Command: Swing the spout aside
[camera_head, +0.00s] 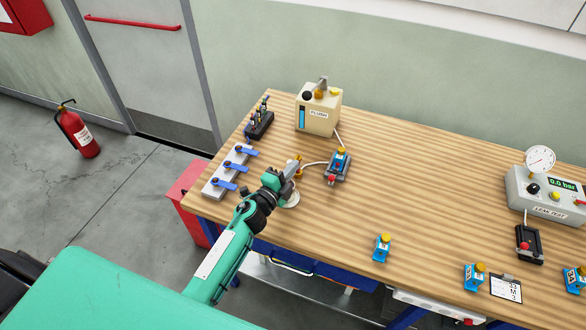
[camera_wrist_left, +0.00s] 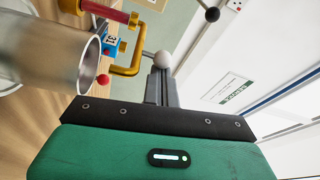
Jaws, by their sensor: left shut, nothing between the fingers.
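My left gripper (camera_head: 292,170) is shut and empty, over the table's left part. Its closed grey fingers also show in the left wrist view (camera_wrist_left: 160,88). A brass-coloured bent pipe (camera_wrist_left: 127,70), which looks like the spout, is just left of the fingertips there. A small brass part (camera_head: 298,174) shows beside the fingertips in the head view. A white ball on a short rod (camera_wrist_left: 164,60) appears right at the fingertips; I cannot tell whether they touch. A large metal tube (camera_wrist_left: 62,60) is at the left of the wrist view. My right gripper is not in view.
The FLUSH box (camera_head: 318,110) stands behind, with a hose to a blue nozzle fixture (camera_head: 339,166). A rack with blue levers (camera_head: 226,174) is left of my gripper. Further right are blue nozzles (camera_head: 382,248) and a gauge box (camera_head: 540,190). The table middle (camera_head: 430,190) is clear.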

